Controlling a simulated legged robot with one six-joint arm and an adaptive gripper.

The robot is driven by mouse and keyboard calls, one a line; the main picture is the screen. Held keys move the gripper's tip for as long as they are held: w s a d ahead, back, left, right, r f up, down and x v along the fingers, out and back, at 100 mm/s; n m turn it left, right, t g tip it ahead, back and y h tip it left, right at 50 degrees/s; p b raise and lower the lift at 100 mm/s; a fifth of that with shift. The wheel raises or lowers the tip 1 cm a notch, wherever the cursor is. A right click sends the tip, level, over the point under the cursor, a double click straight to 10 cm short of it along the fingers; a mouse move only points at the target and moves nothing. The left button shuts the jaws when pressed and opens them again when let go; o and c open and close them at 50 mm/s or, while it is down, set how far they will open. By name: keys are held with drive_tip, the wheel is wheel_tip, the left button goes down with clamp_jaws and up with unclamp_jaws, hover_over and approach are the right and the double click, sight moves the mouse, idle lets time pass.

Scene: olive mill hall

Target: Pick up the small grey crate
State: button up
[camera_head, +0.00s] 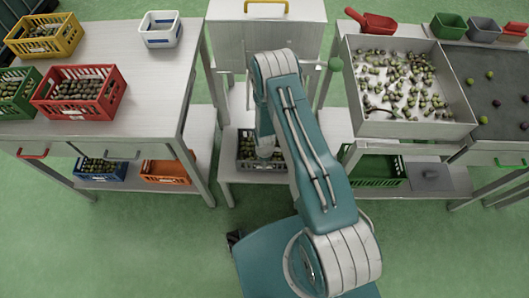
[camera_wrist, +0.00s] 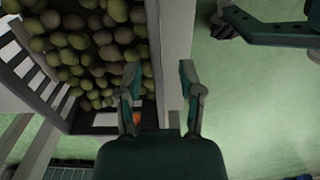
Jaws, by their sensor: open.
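A small dark grey slatted crate (camera_head: 262,165) filled with olives stands on the low shelf in the middle of the head view, partly hidden by my arm. In the wrist view a grey slatted crate wall (camera_wrist: 36,72) shows at the left with green and brownish olives beside it. My gripper (camera_wrist: 160,84) is open and empty. Its left finger overlaps the edge of the olives, and its right finger is over a pale strip beside the crate. I cannot tell whether the fingers touch anything. In the head view the fingertips are hidden.
The left table (camera_head: 150,70) bears yellow, red, green and white crates, with blue (camera_head: 100,168) and orange (camera_head: 165,172) crates below. A metal olive tray (camera_head: 415,128) stands at the right, with a green crate (camera_head: 375,170) beneath. Green floor is free in front.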

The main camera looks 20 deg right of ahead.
wheel_tip(320, 180, down, 4)
drive_tip(key=shift+w+r, duration=0.15)
drive_tip(key=shift+r, duration=0.05)
clamp_jaws()
drive_tip(key=shift+w, duration=0.1)
drive_tip(key=shift+r, duration=0.1)
